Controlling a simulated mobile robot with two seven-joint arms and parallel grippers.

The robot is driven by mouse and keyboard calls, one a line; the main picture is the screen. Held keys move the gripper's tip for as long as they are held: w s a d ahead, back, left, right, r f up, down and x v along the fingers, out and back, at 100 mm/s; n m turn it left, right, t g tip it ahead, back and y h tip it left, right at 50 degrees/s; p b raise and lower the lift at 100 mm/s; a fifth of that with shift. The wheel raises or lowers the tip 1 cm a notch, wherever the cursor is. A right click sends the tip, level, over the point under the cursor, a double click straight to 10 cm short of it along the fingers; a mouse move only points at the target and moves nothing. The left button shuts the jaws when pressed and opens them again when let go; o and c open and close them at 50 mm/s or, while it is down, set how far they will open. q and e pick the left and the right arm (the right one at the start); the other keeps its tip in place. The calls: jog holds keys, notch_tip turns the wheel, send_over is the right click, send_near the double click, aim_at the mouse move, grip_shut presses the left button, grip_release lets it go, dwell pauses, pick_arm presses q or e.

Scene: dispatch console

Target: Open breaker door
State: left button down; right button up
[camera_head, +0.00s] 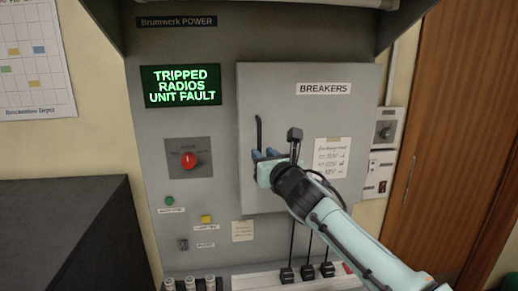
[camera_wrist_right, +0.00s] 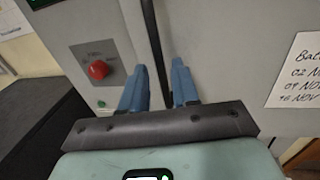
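The breaker door (camera_head: 350,110) is a grey panel labelled BREAKERS on the console front, and it looks closed. Its black upright bar handle (camera_head: 259,130) is near the door's left edge. My right gripper (camera_head: 264,154) is at the lower part of the handle, its blue fingers pointing at the door. In the right wrist view, the handle (camera_wrist_right: 151,40) runs between the two fingers (camera_wrist_right: 160,75), with a gap on each side. The fingers are apart and do not appear clamped on it. The handle's lower end is hidden by the gripper in the head view. My left gripper is not in view.
A red rotary knob (camera_head: 189,160) is left of the door, below a green-text screen (camera_head: 180,86). Black levers (camera_head: 307,271) stand below the door. A dark cabinet (camera_head: 60,235) is at left, a wooden door (camera_head: 455,130) at right.

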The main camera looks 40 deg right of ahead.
aim_at(260, 151)
jog(key=shift+x, duration=2)
jog(key=shift+s, duration=0.1)
grip_shut()
